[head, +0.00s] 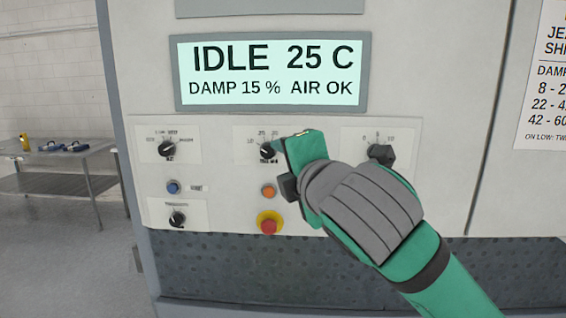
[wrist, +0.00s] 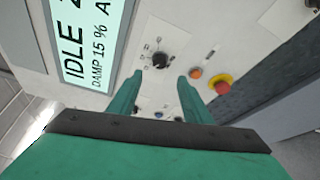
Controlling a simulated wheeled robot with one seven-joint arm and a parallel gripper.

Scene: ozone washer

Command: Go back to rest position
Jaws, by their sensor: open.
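My gripper (head: 292,148) is green with a grey padded back and hovers in front of the control panel (head: 225,214), right of the middle knob (head: 268,150). In the wrist view, its two fingers (wrist: 160,76) are spread with nothing between them. The middle knob also shows in the wrist view (wrist: 160,60), beyond the fingertips and apart from them. In the head view, one finger is plain and the other is mostly hidden behind the hand. My arm reaches in from the lower right.
The display (head: 270,72) reads IDLE 25 C, DAMP 15 %, AIR OK. Around are a left knob (head: 167,149), a lower knob (head: 177,219), a right knob (head: 377,151), a blue button (head: 173,187), an orange button (head: 268,191) and a red stop button (head: 269,226). A metal table (head: 70,183) stands far left.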

